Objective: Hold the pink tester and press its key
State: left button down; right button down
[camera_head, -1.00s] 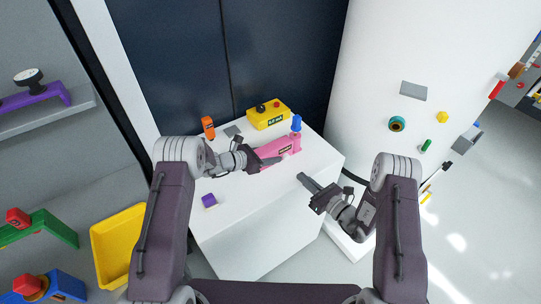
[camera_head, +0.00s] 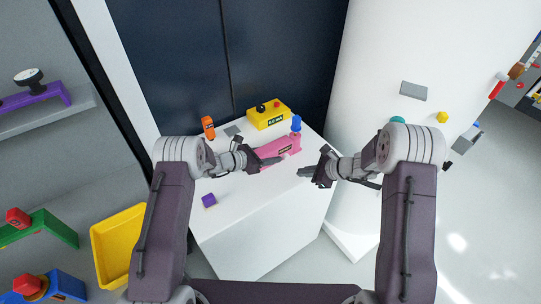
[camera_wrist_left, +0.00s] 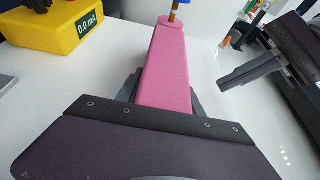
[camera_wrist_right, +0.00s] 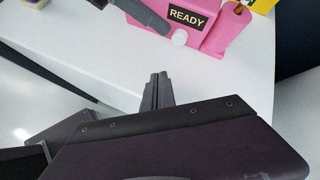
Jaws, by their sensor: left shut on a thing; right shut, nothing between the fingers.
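The pink tester (camera_head: 283,147) lies on the white cabinet top, with a blue knob (camera_head: 296,123) on a brass stem at its right end. My left gripper (camera_head: 272,162) is shut on the tester's pink body, which shows between the fingers in the left wrist view (camera_wrist_left: 167,75). The right wrist view shows a black "READY" label (camera_wrist_right: 187,19) on the tester's side and a round white key (camera_wrist_right: 180,37) just below it. My right gripper (camera_head: 303,172) is shut and empty. Its fingertips are apart from the tester, in front of the key's side.
A yellow meter box (camera_head: 268,114) reading 0.0 mA stands behind the tester. An orange item (camera_head: 208,127), a grey plate (camera_head: 233,131) and a purple block (camera_head: 209,200) are on the white cabinet (camera_head: 245,225). Its front top area is clear. A yellow tray (camera_head: 97,250) is at lower left.

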jog(key=shift+w+a, duration=0.7)
jog(key=shift+w, duration=0.25)
jog(key=shift+w+a, duration=0.65)
jog(key=shift+w, duration=0.3)
jog(key=shift+a, duration=0.1)
dwell(0.4)
jog(key=shift+w+a, duration=0.2)
jog(key=shift+w, duration=0.15)
jog(key=shift+w+a, duration=0.25)
jog(key=shift+w, duration=0.1)
dwell(0.6)
jog(key=shift+s+d, duration=0.55)
jog(key=shift+s, duration=0.2)
jog(key=shift+s+d, duration=0.9)
jog(key=shift+s, duration=0.35)
jog(key=shift+s+d, duration=0.9)
jog(key=shift+s, duration=0.3)
